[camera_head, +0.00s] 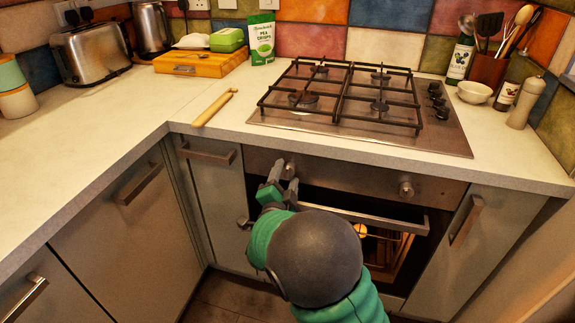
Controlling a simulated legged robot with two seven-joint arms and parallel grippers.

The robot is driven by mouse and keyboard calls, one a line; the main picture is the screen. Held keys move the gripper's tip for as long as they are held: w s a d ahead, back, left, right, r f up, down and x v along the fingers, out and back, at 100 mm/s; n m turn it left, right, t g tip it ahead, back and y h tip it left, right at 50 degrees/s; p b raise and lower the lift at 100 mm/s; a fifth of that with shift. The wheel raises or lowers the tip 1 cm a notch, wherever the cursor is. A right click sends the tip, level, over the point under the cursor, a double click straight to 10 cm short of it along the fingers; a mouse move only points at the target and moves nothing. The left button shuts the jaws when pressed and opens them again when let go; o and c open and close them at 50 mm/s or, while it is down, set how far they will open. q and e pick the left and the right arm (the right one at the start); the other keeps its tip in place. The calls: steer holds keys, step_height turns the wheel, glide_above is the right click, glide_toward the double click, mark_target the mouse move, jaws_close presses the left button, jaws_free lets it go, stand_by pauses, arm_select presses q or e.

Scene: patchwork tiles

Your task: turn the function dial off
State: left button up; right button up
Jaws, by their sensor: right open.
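The oven's control panel (345,178) has two round metal dials. The left dial (290,166) is partly hidden by my right gripper, and the right dial (406,188) is in plain view. No marking shows which one is the function dial. My right gripper (283,170) is open, with its fingertips at the left dial. I cannot tell whether they touch it or how the dial is turned. My left gripper is not in view.
The oven handle (390,221) runs just below the panel, with a light glowing inside the oven. Above is the worktop (215,140) with a gas hob (345,100) and a rolling pin (214,108). Cabinet handles (465,220) stick out on both sides.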

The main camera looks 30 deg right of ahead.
steer(key=shift+d, duration=0.25)
steer(key=shift+s+a+r, duration=0.1)
steer(key=shift+a, duration=0.2)
steer(key=c, duration=0.5)
steer(key=shift+d, duration=0.15)
jaws_close()
steer(key=shift+r, duration=0.1)
